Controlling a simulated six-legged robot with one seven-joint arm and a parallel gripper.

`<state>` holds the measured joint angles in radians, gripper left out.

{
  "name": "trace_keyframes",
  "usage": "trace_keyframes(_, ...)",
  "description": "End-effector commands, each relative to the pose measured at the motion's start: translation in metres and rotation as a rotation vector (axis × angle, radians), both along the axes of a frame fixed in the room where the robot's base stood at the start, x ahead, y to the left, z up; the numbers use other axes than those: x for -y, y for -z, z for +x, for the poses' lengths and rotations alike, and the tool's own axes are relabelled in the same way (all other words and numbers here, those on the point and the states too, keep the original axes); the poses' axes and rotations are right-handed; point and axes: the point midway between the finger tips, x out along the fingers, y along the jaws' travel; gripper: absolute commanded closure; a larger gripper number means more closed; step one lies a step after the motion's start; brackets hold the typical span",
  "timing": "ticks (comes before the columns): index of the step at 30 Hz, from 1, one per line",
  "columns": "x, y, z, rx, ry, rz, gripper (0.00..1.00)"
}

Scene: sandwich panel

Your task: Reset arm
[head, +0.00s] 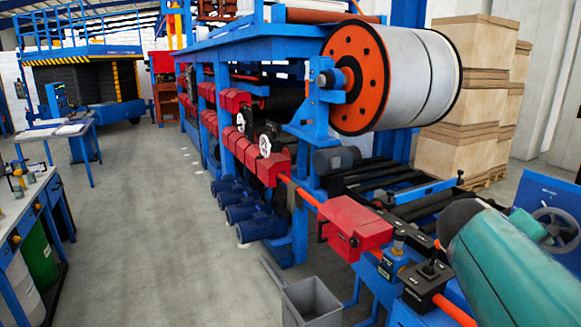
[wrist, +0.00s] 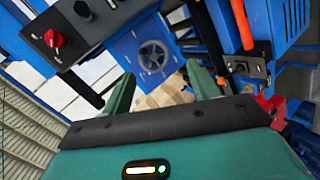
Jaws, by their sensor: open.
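My teal arm (head: 505,255) reaches in from the lower right of the head view, its dark rounded part in front of the machine's roller bed. The finger tips cannot be made out there. In the wrist view my gripper (wrist: 162,82) shows two green fingers standing apart, with nothing held between them. Beyond the fingers are a blue panel with a round handwheel (wrist: 153,56) and pale brown shapes. A control box with a red knob (wrist: 54,38) is at the upper left, apart from the fingers.
The blue machine carries a large roll (head: 425,80), a red box (head: 355,225) and a joystick box (head: 430,280). A grey bin (head: 310,302) stands on the floor. Stacked cartons (head: 465,95) are behind. A workbench (head: 25,200) is at left, with open floor (head: 150,230) between.

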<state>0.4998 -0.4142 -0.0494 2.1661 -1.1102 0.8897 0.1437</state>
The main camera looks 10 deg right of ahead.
Motion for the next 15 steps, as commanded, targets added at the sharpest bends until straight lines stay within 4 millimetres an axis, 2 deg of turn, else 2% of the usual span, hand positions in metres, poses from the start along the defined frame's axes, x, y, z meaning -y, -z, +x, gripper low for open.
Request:
trace_keyframes(1, -0.03, 0.016, 0.009, 0.038, -0.046, 0.079, 0.4)
trace_keyframes(7, -0.152, 0.08, 0.027, 0.147, -0.206, 0.436, 0.4)
trace_keyframes(12, -0.255, 0.121, 0.021, 0.192, -0.331, 0.741, 0.4)
trace_keyframes(15, -0.3, 0.134, 0.012, 0.2, -0.381, 0.877, 0.4)
